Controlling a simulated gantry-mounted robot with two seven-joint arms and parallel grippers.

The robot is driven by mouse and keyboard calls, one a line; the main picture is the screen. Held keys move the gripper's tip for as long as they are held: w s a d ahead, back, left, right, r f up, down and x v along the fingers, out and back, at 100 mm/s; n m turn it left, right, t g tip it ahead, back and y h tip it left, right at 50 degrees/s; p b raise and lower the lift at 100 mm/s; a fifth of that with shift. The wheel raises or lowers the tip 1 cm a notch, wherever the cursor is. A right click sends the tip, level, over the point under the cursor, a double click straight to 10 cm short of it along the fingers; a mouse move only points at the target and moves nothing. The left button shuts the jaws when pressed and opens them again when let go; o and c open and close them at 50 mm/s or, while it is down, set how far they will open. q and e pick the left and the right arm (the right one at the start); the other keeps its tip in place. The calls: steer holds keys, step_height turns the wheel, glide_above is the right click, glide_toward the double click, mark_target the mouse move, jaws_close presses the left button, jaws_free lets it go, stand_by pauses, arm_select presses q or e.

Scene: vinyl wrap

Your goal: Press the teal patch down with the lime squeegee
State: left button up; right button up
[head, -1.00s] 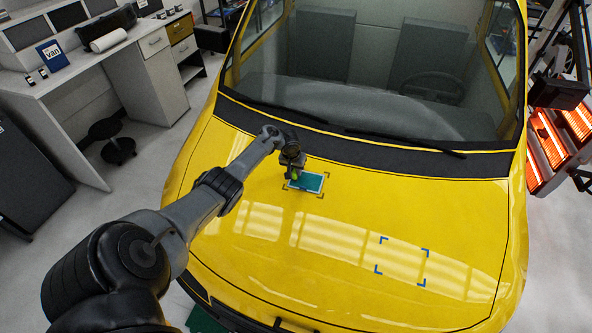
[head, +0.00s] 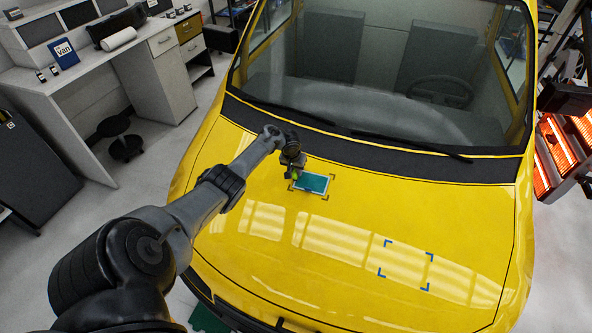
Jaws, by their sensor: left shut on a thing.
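The teal patch (head: 314,183) lies on the yellow hood inside dark corner marks, with a pale edge around it. My left gripper (head: 294,174) is over the patch's left end, shut on the lime squeegee (head: 295,177). Only a small bit of lime shows below the gripper, and the fingers hide most of it. I cannot tell whether the squeegee touches the patch. My right gripper is not in view.
The yellow van's hood (head: 250,270) is open and clear to the right, with empty blue corner marks (head: 406,264). The windshield and wipers (head: 410,145) lie behind the patch. A glowing heater (head: 565,150) stands at the right. A desk (head: 90,90) and stool (head: 122,140) are at the left.

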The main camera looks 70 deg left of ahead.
arm_select(q)
steer(key=shift+p+v, duration=2.55)
steer(key=shift+p, duration=0.7)
steer(key=shift+r, duration=0.15)
steer(key=shift+s+d+r, duration=0.15)
steer(key=shift+r, duration=0.65)
